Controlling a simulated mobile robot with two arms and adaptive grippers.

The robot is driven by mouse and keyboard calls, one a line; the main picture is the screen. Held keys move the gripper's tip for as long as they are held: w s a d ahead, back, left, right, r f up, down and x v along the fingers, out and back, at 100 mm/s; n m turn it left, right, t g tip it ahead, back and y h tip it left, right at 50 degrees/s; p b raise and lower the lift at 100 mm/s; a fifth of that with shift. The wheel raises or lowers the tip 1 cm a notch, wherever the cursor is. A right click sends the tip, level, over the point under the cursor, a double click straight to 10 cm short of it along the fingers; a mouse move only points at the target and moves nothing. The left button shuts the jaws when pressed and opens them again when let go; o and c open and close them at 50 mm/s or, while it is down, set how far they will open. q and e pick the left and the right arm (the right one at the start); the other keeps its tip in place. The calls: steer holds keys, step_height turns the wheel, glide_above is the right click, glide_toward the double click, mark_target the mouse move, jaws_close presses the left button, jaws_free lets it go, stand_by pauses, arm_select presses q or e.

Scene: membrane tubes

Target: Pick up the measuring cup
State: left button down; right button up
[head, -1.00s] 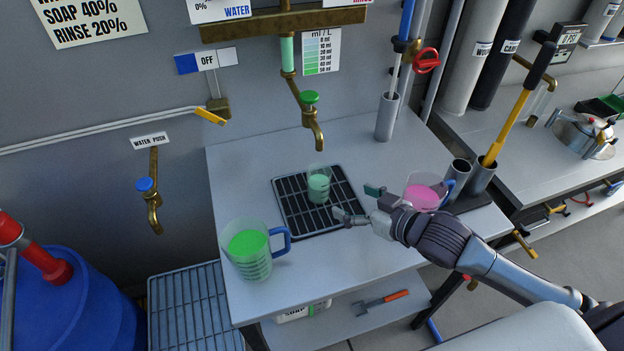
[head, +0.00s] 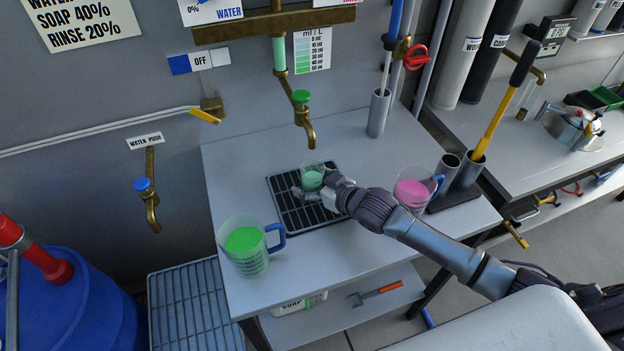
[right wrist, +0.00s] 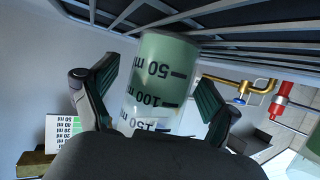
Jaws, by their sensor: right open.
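The measuring cup (head: 312,179) is a small clear cup with green liquid, standing on the black drain grate (head: 285,212) below the green-handled tap. In the right wrist view the cup (right wrist: 160,80) shows upside down, with black ml marks. My right gripper (head: 311,187) reaches in from the right at the cup's height. In the right wrist view its two dark green finger pads (right wrist: 160,95) stand open on either side of the cup, with a visible gap at least on the left. My left gripper is not in view.
A large jug of green liquid (head: 245,243) with a blue handle stands at the front left of the table. A jug of pink liquid (head: 411,188) stands right of the grate, close behind my right arm. The brass tap (head: 304,120) hangs above the grate.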

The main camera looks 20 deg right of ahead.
steer(key=c, duration=1.5)
steer(key=shift+r, duration=0.2)
